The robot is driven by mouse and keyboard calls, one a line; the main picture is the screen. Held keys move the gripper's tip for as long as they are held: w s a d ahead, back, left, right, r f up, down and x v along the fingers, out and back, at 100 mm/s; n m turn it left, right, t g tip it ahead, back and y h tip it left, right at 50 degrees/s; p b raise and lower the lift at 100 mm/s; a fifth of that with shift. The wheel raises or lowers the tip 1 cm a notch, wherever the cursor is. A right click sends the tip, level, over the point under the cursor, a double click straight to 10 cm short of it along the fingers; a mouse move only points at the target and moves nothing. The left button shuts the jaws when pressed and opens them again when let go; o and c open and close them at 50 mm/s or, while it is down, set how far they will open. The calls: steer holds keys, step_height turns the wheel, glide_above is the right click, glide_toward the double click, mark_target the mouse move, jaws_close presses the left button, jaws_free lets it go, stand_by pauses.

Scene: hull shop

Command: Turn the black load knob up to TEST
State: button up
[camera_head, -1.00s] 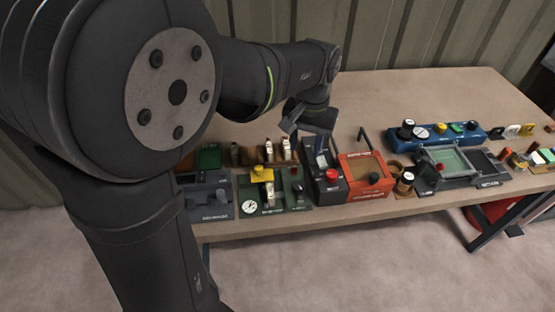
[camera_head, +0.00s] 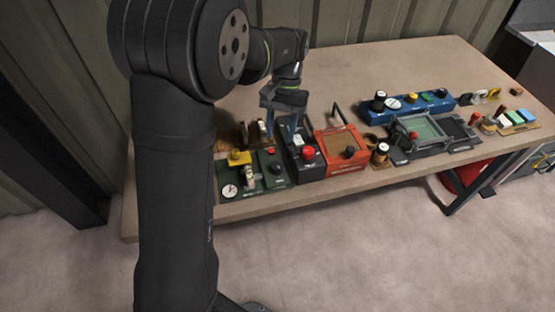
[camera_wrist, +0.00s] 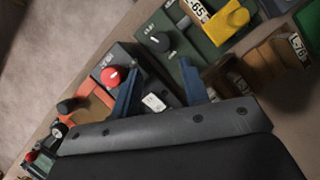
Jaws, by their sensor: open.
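My gripper (camera_head: 283,129) is open, pointing down above the back edge of the green panel (camera_head: 255,185) and the dark box beside it. In the wrist view, its two blue fingers (camera_wrist: 158,66) are apart with nothing between them. A black knob (camera_wrist: 157,42) with a pale mark sits on the green panel, just beyond the fingertips; in the head view it is small (camera_head: 275,166). Other black knobs sit on the orange box (camera_head: 349,152) and the blue panel (camera_head: 379,96). The lettering is too small to tell which is the load knob.
A red knob (camera_wrist: 112,76) stands on the dark box (camera_head: 306,164), close to one finger. A yellow block (camera_wrist: 226,21) and tagged pieces stand on or near the green panel. The back of the table (camera_head: 350,70) is clear.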

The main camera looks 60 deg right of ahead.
mark_target(277, 165)
steer(key=x, duration=0.9)
steer(key=shift+f, duration=0.25)
